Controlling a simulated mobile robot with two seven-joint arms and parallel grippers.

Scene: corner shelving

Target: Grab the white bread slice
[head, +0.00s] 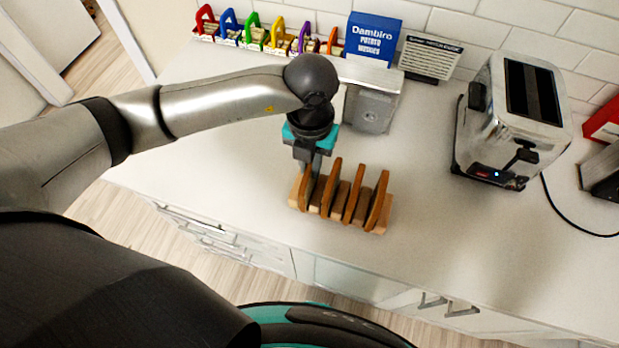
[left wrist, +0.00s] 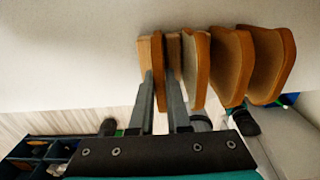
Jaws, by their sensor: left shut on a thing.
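Several bread slices with brown crusts and paler tan faces stand upright in a wooden rack (head: 384,225) on the counter. No slice stands out as white. My left gripper (head: 309,168) points down at the rack's left end and is shut on the leftmost bread slice (head: 306,190). In the left wrist view, the fingers of my left gripper (left wrist: 160,85) lie on either side of that leftmost slice (left wrist: 157,62). The other slices, such as the far right one (left wrist: 272,62), stand apart from the fingers. My right gripper is not in view.
A chrome toaster (head: 519,110) stands at the right, its cord on the counter. A grey metal box (head: 372,106), a blue Dambiro box (head: 373,40) and a row of coloured holders (head: 255,32) stand near the tiled wall. Counter between rack and toaster is clear.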

